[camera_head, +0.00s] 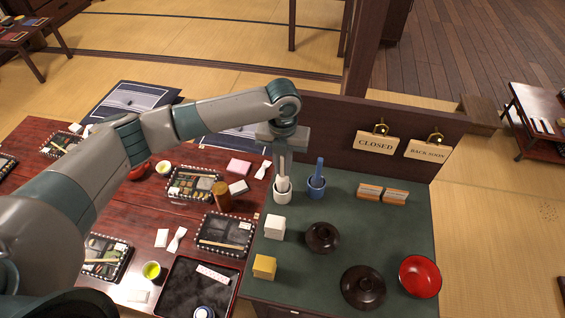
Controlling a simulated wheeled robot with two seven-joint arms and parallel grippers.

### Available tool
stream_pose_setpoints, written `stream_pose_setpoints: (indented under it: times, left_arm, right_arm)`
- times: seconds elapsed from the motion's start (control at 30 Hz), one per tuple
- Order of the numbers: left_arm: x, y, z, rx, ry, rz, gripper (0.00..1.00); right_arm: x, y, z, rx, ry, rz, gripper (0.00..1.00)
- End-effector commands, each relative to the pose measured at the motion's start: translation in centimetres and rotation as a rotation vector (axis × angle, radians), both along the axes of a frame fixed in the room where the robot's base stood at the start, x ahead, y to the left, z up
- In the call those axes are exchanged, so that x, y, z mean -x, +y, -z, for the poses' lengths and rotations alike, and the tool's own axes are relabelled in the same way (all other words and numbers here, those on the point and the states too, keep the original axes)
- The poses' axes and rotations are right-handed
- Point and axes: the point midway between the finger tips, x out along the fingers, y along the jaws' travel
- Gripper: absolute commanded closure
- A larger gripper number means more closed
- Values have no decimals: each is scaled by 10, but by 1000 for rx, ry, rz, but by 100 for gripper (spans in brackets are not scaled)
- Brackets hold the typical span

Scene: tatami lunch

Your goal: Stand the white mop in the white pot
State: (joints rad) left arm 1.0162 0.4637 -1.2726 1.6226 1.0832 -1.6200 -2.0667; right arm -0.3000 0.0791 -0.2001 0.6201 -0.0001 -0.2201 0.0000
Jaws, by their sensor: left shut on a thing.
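The white pot (282,194) stands near the back left corner of the green counter top. The white mop (283,184) shows just above the pot's rim, and its lower end is inside the pot or hidden by it. My left gripper (284,172) points down directly above the white pot and is shut on the white mop. The fingers cover the upper part of the mop. Whether the mop rests on the pot's bottom cannot be seen. My right gripper is not in view.
A blue pot (316,190) with a blue mop stands close right of the white pot. A white cube (274,227), a yellow cube (264,266), dark lidded bowls (322,237) and a red bowl (420,276) are nearer. Hanging signs (376,143) are behind. The counter's middle right is clear.

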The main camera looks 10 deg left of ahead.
Motion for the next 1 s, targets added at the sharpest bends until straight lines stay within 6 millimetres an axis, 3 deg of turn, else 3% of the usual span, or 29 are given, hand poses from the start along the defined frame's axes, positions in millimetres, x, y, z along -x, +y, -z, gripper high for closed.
stream_pose_setpoints:
  times: [0.3, 0.77, 0.8, 0.87, 1.0]
  left_arm:
    - [0, 0, 17, -1, 1, 0, 100]
    - [0, 0, 20, 0, 0, 0, 100]
    - [0, 0, 20, 0, 0, 0, 82]
    - [0, 0, 20, 0, 0, 0, 68]
    - [0, 0, 20, 0, 0, 0, 65]
  right_arm:
    - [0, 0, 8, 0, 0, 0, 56]
    - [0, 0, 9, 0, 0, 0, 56]
    - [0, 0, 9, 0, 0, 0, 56]
    - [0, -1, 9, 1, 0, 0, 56]
    - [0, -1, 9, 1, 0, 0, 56]
